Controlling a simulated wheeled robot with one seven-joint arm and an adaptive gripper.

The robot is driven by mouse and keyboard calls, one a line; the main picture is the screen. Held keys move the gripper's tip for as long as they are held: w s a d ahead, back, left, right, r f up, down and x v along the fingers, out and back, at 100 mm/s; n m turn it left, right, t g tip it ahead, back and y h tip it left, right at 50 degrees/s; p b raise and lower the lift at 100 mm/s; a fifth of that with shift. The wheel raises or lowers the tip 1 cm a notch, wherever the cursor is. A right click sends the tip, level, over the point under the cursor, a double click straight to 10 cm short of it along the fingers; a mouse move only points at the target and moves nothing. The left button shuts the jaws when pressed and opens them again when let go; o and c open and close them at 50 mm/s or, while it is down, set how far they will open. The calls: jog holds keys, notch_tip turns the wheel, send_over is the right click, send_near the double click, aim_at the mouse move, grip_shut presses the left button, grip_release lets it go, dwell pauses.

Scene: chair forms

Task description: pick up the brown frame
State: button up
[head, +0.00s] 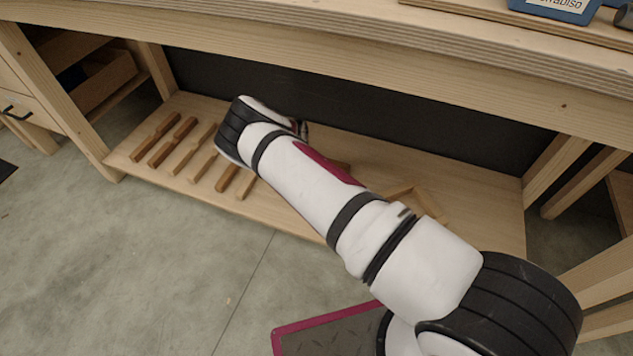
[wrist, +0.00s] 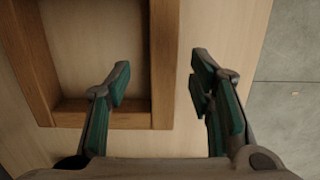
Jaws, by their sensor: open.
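The brown frame (wrist: 163,40) is a rectangle of wooden bars lying flat on a pale board in the wrist view. Two long bars and a short bar across the bottom show; its far end is out of the picture. My gripper (wrist: 161,72) is open, with one green-padded finger over the frame's inside and the other outside it, to either side of the right bar. Neither finger clearly touches the bar. In the head view my arm reaches under the bench and hides most of the gripper and the frame.
The low wooden shelf (head: 482,215) holds several loose wooden pieces (head: 165,140) at left and a pale angled frame (head: 425,203) at right. The bench top (head: 350,45) hangs above my arm. Grey floor (head: 120,260) lies in front.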

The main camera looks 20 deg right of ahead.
jog(key=f+b, duration=0.2)
jog(key=f, duration=0.1)
jog(key=s+f+b, duration=0.1)
jog(key=shift+d+f, duration=0.2)
jog(key=shift+f, duration=0.2)
jog(key=shift+c, duration=0.3)
jog(key=shift+w, duration=0.1)
grip_shut()
